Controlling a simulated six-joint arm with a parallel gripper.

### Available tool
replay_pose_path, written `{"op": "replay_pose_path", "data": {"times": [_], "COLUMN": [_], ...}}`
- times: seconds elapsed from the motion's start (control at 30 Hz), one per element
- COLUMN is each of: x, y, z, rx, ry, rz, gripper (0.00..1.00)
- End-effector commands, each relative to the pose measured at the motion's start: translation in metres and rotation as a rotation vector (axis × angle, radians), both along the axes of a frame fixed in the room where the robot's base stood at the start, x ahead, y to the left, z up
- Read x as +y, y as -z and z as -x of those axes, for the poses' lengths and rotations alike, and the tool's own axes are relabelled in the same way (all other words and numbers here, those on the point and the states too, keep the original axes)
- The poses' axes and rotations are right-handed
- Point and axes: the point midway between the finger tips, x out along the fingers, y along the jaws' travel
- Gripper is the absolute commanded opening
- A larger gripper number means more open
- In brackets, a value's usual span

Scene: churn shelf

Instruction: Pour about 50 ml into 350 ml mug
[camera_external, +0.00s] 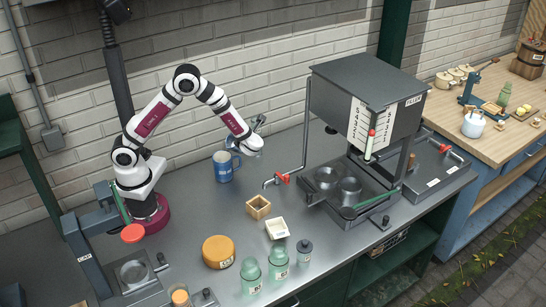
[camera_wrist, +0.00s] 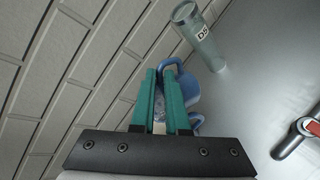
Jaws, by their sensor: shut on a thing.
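Blue mug parts (camera_wrist: 187,90) also show behind and right of my fingertips in the wrist view, with a curved handle-like piece at the tips. My gripper (camera_wrist: 160,75) has green fingers set close together, with something pale between them. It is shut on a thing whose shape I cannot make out. In the external view, the fingers are too small to read clearly. A clear tall vessel (camera_wrist: 200,38) labelled D3 stands beyond the mug in the wrist view.
A red-handled tap (camera_external: 281,179) on a pipe is right of the mug. A large dark dispenser (camera_external: 365,95) stands farther right. A wooden box (camera_external: 258,207), white tray (camera_external: 277,228), orange round container (camera_external: 218,251) and green jars (camera_external: 251,272) sit in front. The brick wall is close behind.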

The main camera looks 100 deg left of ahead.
Motion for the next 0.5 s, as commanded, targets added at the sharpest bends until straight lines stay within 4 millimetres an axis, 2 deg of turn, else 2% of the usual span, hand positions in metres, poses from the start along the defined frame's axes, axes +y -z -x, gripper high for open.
{"op": "replay_pose_path", "data": {"times": [0.17,0.37,0.5], "x": [0.014,0.041,0.047], "y": [0.015,0.035,0.009], "z": [-0.009,-0.029,-0.033], "rx": [0.075,0.203,0.241], "ry": [-0.006,-0.017,-0.014], "rz": [0.094,0.257,0.304], "gripper": [0.00,0.00,0.00]}}
